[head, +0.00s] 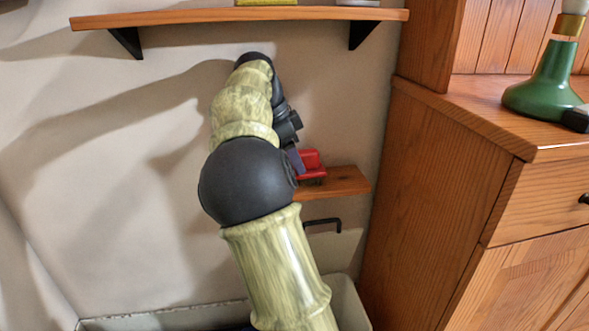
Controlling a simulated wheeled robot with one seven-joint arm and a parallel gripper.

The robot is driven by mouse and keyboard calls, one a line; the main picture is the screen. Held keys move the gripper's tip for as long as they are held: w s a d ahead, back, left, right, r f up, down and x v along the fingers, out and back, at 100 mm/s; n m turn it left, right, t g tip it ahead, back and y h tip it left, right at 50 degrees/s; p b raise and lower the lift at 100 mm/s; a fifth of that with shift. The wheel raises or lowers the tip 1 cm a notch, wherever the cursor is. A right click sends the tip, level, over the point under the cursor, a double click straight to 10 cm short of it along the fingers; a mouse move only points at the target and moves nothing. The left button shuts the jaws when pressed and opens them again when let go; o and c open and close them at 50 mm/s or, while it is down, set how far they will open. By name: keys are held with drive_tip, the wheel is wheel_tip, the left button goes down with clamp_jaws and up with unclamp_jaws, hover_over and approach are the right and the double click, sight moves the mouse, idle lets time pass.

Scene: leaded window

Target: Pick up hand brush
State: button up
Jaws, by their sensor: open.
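My arm rises through the middle of the head view, bends at the top and comes down behind itself. The visible dark part of my gripper (294,158) is small and mostly hidden by my arm; I cannot make out both fingertips. A red object (312,160), possibly the hand brush, is at the small lower wooden shelf (345,182), right beside the gripper. Its left part is hidden, and I cannot tell whether the gripper touches it. No other thing in view looks like a hand brush.
A long wooden shelf (200,17) on black brackets spans the wall above. A wooden cabinet (440,190) stands close on the right, with a green lamp base (545,82) on top. A black hook (325,224) is under the small shelf. A pale bin rim (345,300) shows below.

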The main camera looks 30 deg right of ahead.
drive_tip(key=shift+f, duration=0.25)
idle(0.5)
drive_tip(key=c, duration=0.6)
drive_tip(key=shift+o, duration=0.2)
drive_tip(key=shift+r, duration=0.15)
drive_tip(key=shift+r, duration=0.3)
wheel_tip(320, 180, up, 4)
drive_tip(key=p, duration=0.4)
drive_tip(key=shift+f, duration=0.2)
drive_tip(key=s+a+p, duration=0.1)
drive_tip(key=s+a, duration=0.1)
drive_tip(key=s, duration=0.6)
drive_tip(key=s+a+p, duration=0.2)
drive_tip(key=s+a, duration=0.1)
drive_tip(key=s, duration=0.6)
drive_tip(key=shift+s+f+p, duration=0.15)
drive_tip(key=shift+f+p, duration=0.1)
drive_tip(key=shift+p, duration=0.05)
